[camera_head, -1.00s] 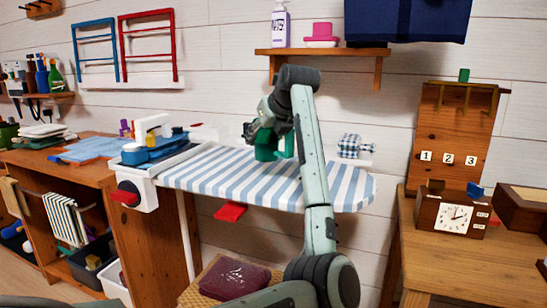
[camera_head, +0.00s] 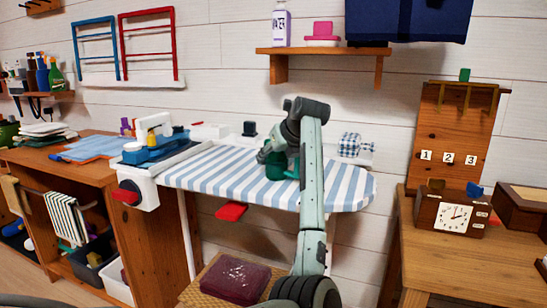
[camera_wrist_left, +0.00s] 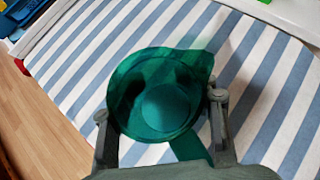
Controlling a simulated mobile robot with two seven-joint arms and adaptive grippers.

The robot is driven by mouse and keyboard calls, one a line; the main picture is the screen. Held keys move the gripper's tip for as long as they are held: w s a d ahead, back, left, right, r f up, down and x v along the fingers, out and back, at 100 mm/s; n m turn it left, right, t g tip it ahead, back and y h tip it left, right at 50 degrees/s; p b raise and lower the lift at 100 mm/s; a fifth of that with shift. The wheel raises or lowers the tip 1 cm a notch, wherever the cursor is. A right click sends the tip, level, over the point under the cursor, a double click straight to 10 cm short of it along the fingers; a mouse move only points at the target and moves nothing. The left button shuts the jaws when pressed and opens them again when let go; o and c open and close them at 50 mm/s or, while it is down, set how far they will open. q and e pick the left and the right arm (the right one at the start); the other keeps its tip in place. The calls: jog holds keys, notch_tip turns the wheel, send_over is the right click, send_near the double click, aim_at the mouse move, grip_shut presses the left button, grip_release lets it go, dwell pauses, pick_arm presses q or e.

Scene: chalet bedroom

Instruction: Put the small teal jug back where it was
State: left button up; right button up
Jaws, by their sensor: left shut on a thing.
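The small teal jug (camera_head: 276,165) is at the far middle of the blue-and-white striped ironing board (camera_head: 335,187). My left gripper (camera_head: 283,152) is shut on it, and my arm hides part of both. In the left wrist view the jug (camera_wrist_left: 160,103) stands between the two fingers (camera_wrist_left: 160,107), its open mouth towards the camera and its spout to the upper right. I cannot tell whether its base touches the board. My right gripper is not in view.
A blue iron-like thing (camera_head: 154,148) stands at the board's left end. A small dark block (camera_head: 249,128) is behind the board, and a checked cloth (camera_head: 350,145) is behind its right side. A wooden shelf (camera_head: 323,52) hangs above. The board's left middle and right end are clear.

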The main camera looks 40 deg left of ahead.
pick_arm(q)
jog(key=o, duration=1.5)
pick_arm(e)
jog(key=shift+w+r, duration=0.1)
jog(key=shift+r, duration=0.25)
pick_arm(q)
jog(key=shift+r, duration=0.15)
jog(key=shift+s+d+r, duration=0.1)
jog(key=shift+d+r, duration=0.1)
jog(key=shift+d, duration=0.05)
jog(key=v, duration=1.1)
jog(key=shift+s+r+b, duration=0.1)
jog(key=shift+r+b, duration=0.1)
jog(key=shift+b, duration=0.1)
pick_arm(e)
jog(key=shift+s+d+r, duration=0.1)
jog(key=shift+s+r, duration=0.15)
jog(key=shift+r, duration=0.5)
